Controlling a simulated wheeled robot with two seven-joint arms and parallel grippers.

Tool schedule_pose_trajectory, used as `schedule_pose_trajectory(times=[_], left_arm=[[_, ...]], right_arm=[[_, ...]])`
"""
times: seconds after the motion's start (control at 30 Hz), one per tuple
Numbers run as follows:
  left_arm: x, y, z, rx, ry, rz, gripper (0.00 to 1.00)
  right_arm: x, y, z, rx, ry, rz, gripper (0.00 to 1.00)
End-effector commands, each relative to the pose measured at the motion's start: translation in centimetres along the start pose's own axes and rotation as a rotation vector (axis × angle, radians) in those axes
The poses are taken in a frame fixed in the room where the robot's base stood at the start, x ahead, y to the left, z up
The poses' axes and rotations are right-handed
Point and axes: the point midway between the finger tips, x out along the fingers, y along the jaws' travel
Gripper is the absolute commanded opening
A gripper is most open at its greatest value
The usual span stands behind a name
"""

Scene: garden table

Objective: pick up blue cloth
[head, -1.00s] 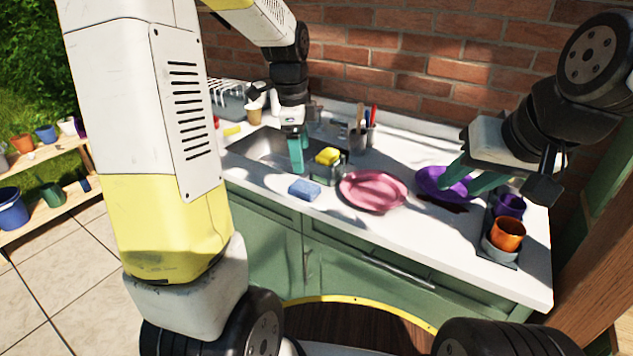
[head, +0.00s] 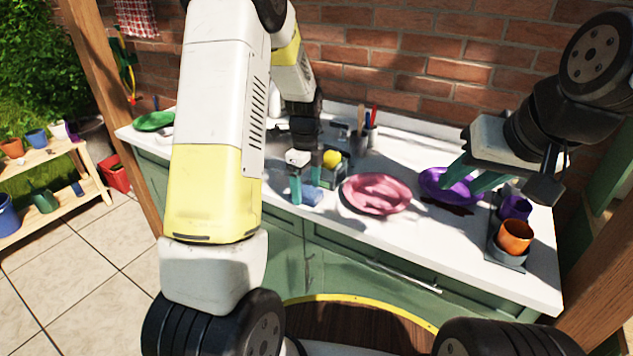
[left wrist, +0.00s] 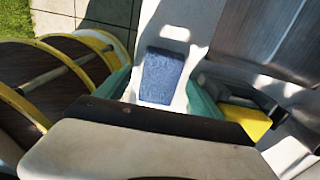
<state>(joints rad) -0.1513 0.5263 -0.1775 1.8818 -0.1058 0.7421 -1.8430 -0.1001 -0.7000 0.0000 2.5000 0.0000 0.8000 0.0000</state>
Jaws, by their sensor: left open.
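The blue cloth (head: 312,196) is a small folded block on the white counter, left of the pink plate. My left gripper (head: 306,190) is open and low over it, with teal fingers pointing down. In the left wrist view the cloth (left wrist: 160,76) lies between the two spread fingers, beyond their tips as seen there. I cannot tell whether a finger touches it. My right gripper (head: 468,182) hangs by the purple plate; its teal fingers look apart, with nothing seen between them.
The pink plate (head: 377,193) is right of the cloth. A yellow sponge (head: 332,158) sits in a holder just behind, near the left gripper. The purple plate (head: 447,184) and an orange cup (head: 515,236) stand farther right. The counter's front edge is close to the cloth.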

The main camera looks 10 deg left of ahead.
Motion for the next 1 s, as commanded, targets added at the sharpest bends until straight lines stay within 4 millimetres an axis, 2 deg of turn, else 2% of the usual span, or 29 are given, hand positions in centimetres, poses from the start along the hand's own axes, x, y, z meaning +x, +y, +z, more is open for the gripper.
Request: schedule_pose_trajectory(times=[0.23,0.5,0.57,0.83,1.0], left_arm=[[0.1,0.0,0.0,0.001,0.000,0.000,0.75],[0.1,0.0,0.0,0.000,0.000,-0.001,0.22],[0.1,0.0,0.0,0.000,0.000,-0.001,0.13],[0.0,0.0,0.0,0.000,0.000,-0.002,0.13],[-1.2,-0.1,0.0,0.001,0.000,-0.003,0.13]], right_arm=[[0.0,0.0,0.0,0.000,0.000,0.000,0.36],[0.0,0.0,0.0,0.000,0.000,0.000,0.36],[0.0,0.0,0.0,0.000,0.000,0.000,0.36],[0.0,0.0,0.0,0.000,0.000,0.000,0.36],[0.0,0.0,0.0,0.000,0.000,0.000,0.36]])
